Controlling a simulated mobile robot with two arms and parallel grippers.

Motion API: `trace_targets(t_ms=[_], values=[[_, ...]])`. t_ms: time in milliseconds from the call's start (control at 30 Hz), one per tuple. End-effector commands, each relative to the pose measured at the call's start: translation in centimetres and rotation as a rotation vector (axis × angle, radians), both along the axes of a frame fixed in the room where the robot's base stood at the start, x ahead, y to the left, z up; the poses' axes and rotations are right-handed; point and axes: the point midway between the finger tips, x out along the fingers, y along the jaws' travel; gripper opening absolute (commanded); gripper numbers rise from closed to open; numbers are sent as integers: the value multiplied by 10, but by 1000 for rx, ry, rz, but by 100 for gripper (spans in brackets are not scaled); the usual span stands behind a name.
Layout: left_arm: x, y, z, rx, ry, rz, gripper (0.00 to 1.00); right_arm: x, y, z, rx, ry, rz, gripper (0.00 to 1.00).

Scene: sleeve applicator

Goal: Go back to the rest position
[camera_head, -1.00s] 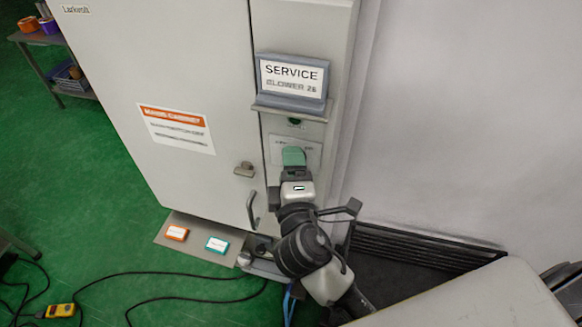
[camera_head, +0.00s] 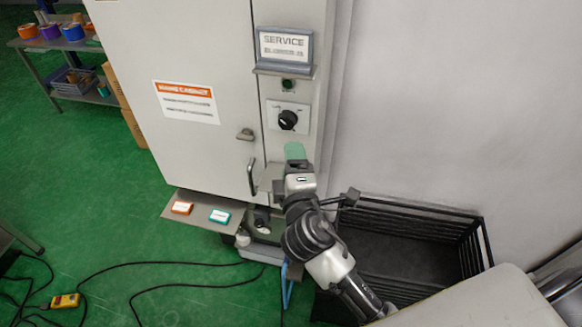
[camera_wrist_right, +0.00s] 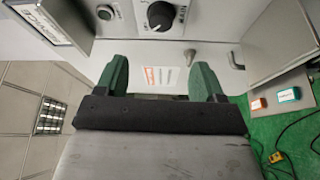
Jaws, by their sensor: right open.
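My right gripper (camera_head: 295,152) is in front of the grey cabinet (camera_head: 200,45), below its black rotary knob (camera_head: 288,120). In the right wrist view the two green fingers of my right gripper (camera_wrist_right: 168,80) are spread wide with nothing between them. The knob (camera_wrist_right: 160,16) shows at the top of that view, apart from the fingers. The left gripper is in neither view.
A shelf (camera_head: 180,207) with an orange and a teal label block juts from the cabinet's foot. A black crate (camera_head: 410,250) stands on the right by the wall. Cables and a yellow device (camera_head: 65,300) lie on the green floor.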

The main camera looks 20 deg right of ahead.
Motion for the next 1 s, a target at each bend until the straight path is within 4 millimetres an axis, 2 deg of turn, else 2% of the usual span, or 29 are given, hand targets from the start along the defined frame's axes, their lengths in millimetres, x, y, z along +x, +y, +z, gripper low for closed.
trace_targets(t_ms=[100,233,533,633,733,800,900,1000], values=[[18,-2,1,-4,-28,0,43,1,0,0,0,0,0,69],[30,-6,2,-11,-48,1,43,0,0,0,0,0,0,69],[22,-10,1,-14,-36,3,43,-1,-1,-1,8,6,-2,69],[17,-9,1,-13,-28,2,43,-10,-12,-14,98,60,-34,69],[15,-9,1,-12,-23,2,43,-36,-33,-45,313,194,-119,69],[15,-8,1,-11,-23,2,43,-62,-47,-70,497,313,-198,69],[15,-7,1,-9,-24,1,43,-101,-57,-100,718,470,-303,69],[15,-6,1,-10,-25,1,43,-134,-60,-118,874,595,-390,69]])
